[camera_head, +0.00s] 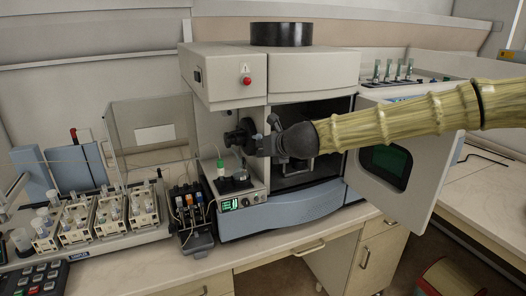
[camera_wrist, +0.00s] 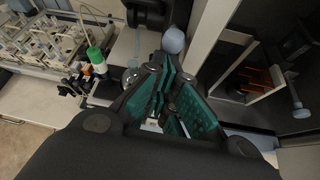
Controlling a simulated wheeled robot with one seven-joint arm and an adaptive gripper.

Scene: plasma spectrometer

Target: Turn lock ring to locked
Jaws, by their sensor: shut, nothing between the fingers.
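The lock ring appears to be the round black part (camera_head: 240,137) on the spectrometer's front, left of the open chamber. A black part at the top of the wrist view (camera_wrist: 152,12) seems to be the same piece. A pale grey-blue rounded knob (camera_wrist: 173,40) shows just beyond my fingertips. My gripper (camera_head: 262,146) is at the right side of the black part, close to it; contact cannot be told. In the wrist view my gripper (camera_wrist: 172,68) has its teal-padded fingers shut with nothing between them. My gripper partly hides the ring and its markings.
The spectrometer door (camera_head: 400,165) stands open to the right, beneath my arm. A green-capped bottle (camera_head: 220,169) stands below the ring, near a glass vessel (camera_wrist: 132,77). A pump with coloured parts (camera_head: 189,205) and sample racks (camera_head: 110,212) are at left.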

